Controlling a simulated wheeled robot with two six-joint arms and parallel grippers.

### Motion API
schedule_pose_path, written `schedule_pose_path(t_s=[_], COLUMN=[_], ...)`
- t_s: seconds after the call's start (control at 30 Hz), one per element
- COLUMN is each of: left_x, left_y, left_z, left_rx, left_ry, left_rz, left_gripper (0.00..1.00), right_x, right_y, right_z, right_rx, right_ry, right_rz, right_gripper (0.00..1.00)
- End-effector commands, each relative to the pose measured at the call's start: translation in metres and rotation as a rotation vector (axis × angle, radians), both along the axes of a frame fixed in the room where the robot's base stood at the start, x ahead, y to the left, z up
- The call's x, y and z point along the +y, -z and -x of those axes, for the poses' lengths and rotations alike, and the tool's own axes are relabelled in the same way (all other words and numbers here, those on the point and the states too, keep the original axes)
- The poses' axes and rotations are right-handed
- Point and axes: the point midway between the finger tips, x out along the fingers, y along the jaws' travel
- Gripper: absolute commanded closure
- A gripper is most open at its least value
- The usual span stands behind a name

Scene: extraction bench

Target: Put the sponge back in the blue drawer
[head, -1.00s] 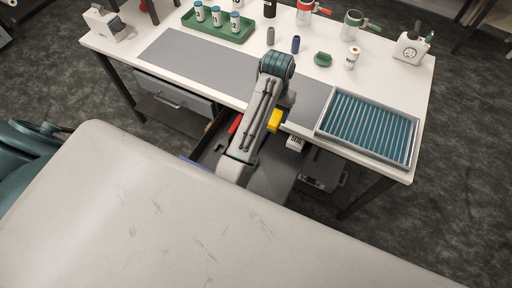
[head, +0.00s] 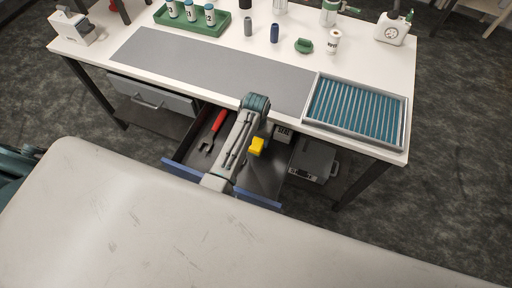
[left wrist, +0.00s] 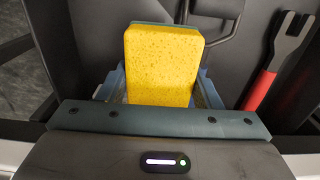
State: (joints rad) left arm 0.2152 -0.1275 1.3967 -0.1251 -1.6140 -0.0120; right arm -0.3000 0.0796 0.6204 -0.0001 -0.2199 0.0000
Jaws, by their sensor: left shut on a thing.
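The yellow sponge (head: 257,146) shows just right of my left forearm, over the open blue drawer. In the left wrist view the sponge (left wrist: 163,65) has a dark green edge along its top. My left gripper (left wrist: 160,88) is shut on it, a bluish finger at each side. The head view mostly hides these fingers behind the arm. The blue drawer (head: 258,197) is pulled out below the bench, with a blue front and dark inside. Whether the sponge touches the drawer floor I cannot tell. My right gripper is not in view.
A red-handled wrench (head: 217,124) lies in the drawer left of my arm; it also shows in the left wrist view (left wrist: 272,70). The ribbed tray (head: 311,115) sits on the bench above. The grey mat (head: 190,62) is bare.

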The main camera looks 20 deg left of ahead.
Motion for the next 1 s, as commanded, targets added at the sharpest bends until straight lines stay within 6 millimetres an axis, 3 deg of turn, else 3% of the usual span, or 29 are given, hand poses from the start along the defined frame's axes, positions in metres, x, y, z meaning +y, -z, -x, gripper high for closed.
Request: schedule_pose_path(t_s=[0.1,0.53,0.97,1.0], left_x=[0.000,0.000,0.000,0.000], left_y=[0.024,0.072,0.079,0.078], left_z=[0.000,0.000,0.000,0.000], left_rx=[0.002,0.001,0.000,0.000], left_ry=[0.000,-0.001,0.000,0.000], left_rz=[0.000,0.001,0.001,0.001], left_gripper=[0.63,0.63,0.63,0.34], right_x=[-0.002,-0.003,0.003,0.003], right_y=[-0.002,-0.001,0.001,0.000], right_z=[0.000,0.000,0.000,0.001], right_rx=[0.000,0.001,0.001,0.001], right_ry=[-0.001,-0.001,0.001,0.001], right_rz=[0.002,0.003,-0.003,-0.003], right_gripper=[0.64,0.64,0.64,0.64])
